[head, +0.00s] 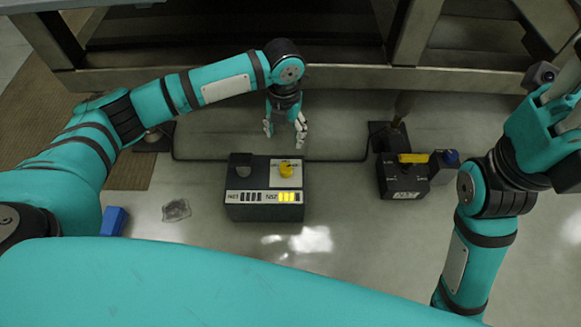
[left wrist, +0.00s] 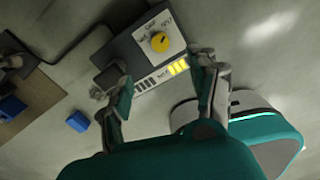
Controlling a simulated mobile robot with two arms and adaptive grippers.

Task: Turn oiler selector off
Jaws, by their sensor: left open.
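A dark control box (head: 242,212) stands on the floor in front of me. A yellow rotary knob (head: 286,169) sits on a pale dial plate at its top right. In the left wrist view the yellow knob (left wrist: 160,41) shows on its white dial with markings around it, too blurred to read surely. My left gripper (head: 285,130) is open and empty, above and just behind the box, apart from the knob. In the left wrist view its fingers (left wrist: 163,76) are spread. My right gripper (head: 548,125) is at the right edge, partly cut off; its jaws are unclear.
A second dark box (head: 402,187) with a yellow handle (head: 412,158) and a blue part (head: 450,158) stands to the right. A blue block (head: 114,221) and a clear crumpled-looking piece (head: 176,210) lie at left. A cable runs behind the box. A metal frame (head: 330,78) closes off the back.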

